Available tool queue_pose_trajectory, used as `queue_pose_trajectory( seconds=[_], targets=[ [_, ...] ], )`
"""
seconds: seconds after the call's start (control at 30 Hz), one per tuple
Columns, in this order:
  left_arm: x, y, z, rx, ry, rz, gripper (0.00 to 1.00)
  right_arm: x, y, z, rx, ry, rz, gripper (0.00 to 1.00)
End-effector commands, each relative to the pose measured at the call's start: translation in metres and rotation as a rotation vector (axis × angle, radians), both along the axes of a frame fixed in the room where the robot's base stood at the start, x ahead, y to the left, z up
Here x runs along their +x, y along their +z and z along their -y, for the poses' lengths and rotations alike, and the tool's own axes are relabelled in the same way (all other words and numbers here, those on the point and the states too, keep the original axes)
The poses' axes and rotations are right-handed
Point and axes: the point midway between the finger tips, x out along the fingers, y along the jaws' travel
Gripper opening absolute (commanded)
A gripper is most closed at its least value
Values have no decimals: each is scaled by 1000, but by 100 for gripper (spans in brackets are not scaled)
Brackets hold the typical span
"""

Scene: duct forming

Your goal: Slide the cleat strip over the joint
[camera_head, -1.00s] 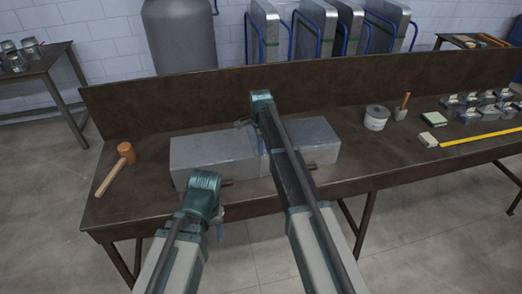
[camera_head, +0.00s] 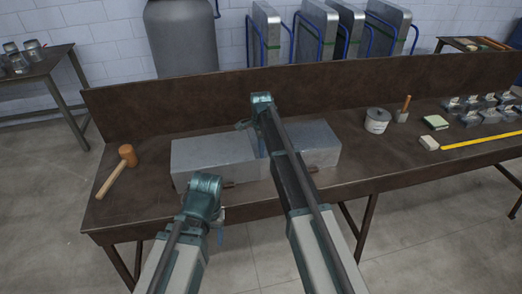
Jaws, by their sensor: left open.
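Two grey sheet-metal duct sections, left (camera_head: 212,155) and right (camera_head: 322,150), lie end to end on the brown workbench. My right arm crosses in front of the joint between them and hides much of it. I cannot make out the cleat strip clearly. My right gripper (camera_head: 244,126) is over the back edge of the ducts near the joint, mostly hidden behind its own wrist, so its jaws do not show. My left gripper (camera_head: 220,226) is open, in front of the left section and near the bench's front edge, partly hidden by its wrist.
A wooden mallet (camera_head: 117,172) lies left of the ducts. The bench's backboard (camera_head: 340,85) rises behind the ducts.

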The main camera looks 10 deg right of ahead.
Motion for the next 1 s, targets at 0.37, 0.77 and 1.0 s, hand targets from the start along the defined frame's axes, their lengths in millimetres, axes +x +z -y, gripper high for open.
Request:
queue_pose_trajectory(
  seconds=[0.37, 0.77, 1.0],
  targets=[
    [0, 1, 0, 0, 0, 0, 62, 0, 0, 0, 0, 0, 0, 38],
    [0, 30, 0, 0, -1, 0, 62, 0, 30, 0, 0, 0, 0, 38],
    [0, 66, 0, 0, -2, 0, 62, 0, 66, 0, 0, 0, 0, 38]
  ],
)
